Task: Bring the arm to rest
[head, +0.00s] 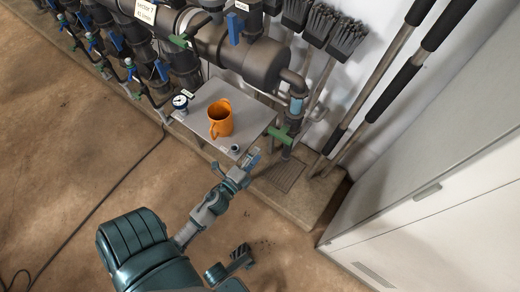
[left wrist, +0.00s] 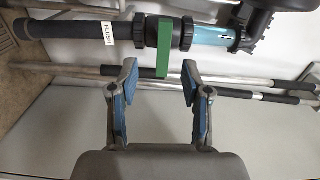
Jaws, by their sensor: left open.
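My left gripper (head: 251,160) reaches in from the lower left in the head view, with its tips near the front right edge of the grey metal shelf (head: 256,111). In the left wrist view my left gripper (left wrist: 159,70) has its two blue-padded fingers spread wide, with nothing held between them. A green valve handle (left wrist: 164,47) on a dark pipe marked FLUSH (left wrist: 65,27) appears beyond the fingertips. In the head view a green handle (head: 279,134) is just right of the gripper. My right gripper cannot be made out.
The manifold pipe (head: 240,53) runs behind. Brooms (head: 335,30) and long handles lean on the wall. A white cabinet (head: 430,200) stands right. Brown floor (head: 60,180) lies open at left.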

